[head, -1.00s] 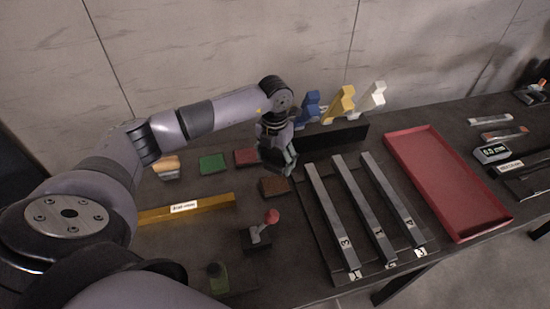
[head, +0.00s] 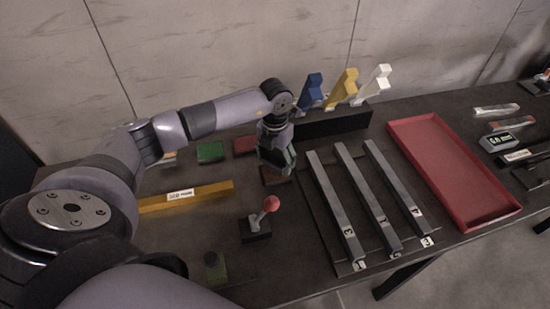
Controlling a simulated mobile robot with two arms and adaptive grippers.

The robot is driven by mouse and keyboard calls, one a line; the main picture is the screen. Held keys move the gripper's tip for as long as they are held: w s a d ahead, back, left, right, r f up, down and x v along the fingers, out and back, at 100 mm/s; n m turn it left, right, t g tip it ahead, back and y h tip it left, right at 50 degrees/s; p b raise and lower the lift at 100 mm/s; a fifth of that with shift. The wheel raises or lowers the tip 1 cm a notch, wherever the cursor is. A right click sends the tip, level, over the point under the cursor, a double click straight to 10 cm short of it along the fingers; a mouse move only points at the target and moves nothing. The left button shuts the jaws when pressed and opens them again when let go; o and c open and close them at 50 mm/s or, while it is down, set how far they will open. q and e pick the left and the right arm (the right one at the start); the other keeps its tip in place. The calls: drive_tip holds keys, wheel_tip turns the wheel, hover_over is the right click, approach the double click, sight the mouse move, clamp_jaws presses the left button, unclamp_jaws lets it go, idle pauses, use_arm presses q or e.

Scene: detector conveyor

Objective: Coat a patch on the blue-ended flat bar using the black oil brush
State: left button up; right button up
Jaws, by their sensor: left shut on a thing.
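Three long grey flat bars lie side by side on a dark rack: a left bar (head: 336,205), a middle bar (head: 365,200) and a right bar (head: 396,190). They have number labels near their front ends; I cannot make out a blue end on any. I cannot pick out a black oil brush. My right gripper is not in view.
Blue (head: 312,92), yellow (head: 343,88) and white (head: 375,84) pieces stand at a black block (head: 335,122) behind the bars. A red tray (head: 437,150) lies right. A red-knobbed lever (head: 262,218), a yellow labelled bar (head: 212,191) and a green block (head: 210,152) are on the left.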

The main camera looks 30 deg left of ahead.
sight(275, 151)
use_arm(q)
drive_tip(key=shift+f+b, duration=0.4)
drive_tip(key=shift+f, duration=0.1)
idle(0.8)
drive_tip(key=shift+s+f, duration=0.1)
idle(0.9)
drive_tip(key=shift+r+p, duration=2.1)
drive_tip(key=shift+r, duration=1.5)
